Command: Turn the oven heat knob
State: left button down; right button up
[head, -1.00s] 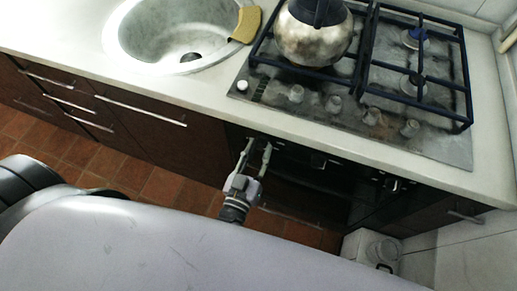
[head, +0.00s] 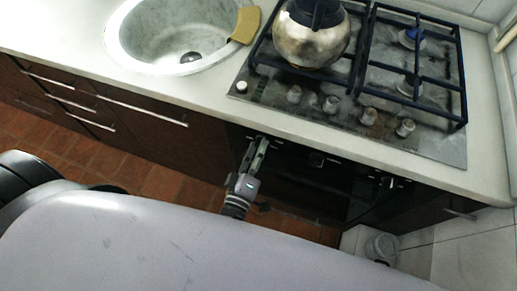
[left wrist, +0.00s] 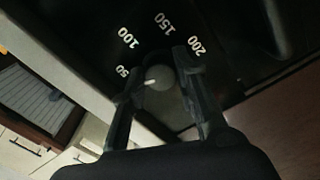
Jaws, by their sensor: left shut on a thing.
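The oven heat knob (left wrist: 160,79) is a small round grey knob with a white pointer, on the black oven front (head: 295,168). In the left wrist view, the numbers 50, 100, 150 and 200 curve around it. The pointer is turned toward the 50 side. My left gripper (left wrist: 158,76) has one finger on each side of the knob and is shut on it. In the head view, my left gripper (head: 257,145) reaches the left end of the oven panel and its fingers hide the knob. My right gripper is not in view.
The countertop edge (head: 330,137) overhangs just above the gripper. The gas hob (head: 430,145) has several knobs and a metal kettle (head: 310,42). Drawers with a long handle (head: 140,108) lie left. A white container (head: 381,248) stands at lower right. Open tiled floor (head: 150,178) lies at left.

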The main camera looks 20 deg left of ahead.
pick_arm(q)
jog(key=shift+n, duration=2)
jog(key=c, duration=1.2)
grip_release()
jog(key=shift+c, duration=0.2)
jog(key=shift+s, duration=0.1)
jog(key=s, duration=1.1)
jog(key=shift+s+a, duration=0.2)
jog(key=shift+s, duration=0.2)
